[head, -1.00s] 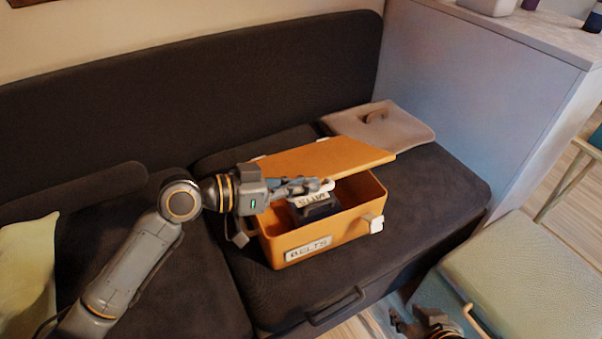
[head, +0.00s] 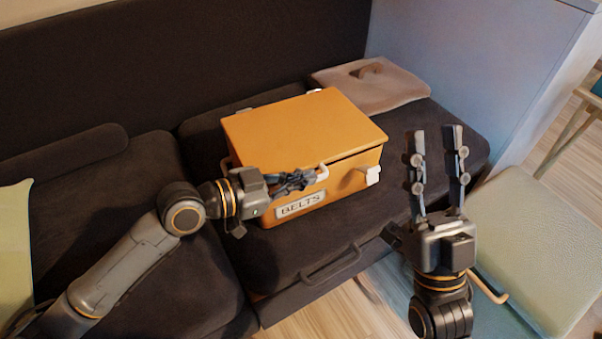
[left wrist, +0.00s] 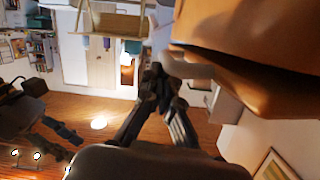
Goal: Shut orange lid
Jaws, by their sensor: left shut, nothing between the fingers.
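The orange lid (head: 300,125) lies over the top of the orange box (head: 345,182), which has a BELTS label (head: 301,205). A thin dark line shows under the lid's right edge; I cannot tell if it is fully closed. In the left wrist view the shut fingers (left wrist: 165,78) are beside the orange box and lid (left wrist: 262,40). My right gripper (head: 438,133) is open and empty, right of the box, fingers pointing up the picture.
The box stands on a dark sofa seat (head: 290,255) with a drawer handle (head: 332,266) below. A beige cushion or pad (head: 395,92) lies behind the box. A white latch (head: 372,175) sticks out on its right side. A pale chair (head: 545,240) is at right.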

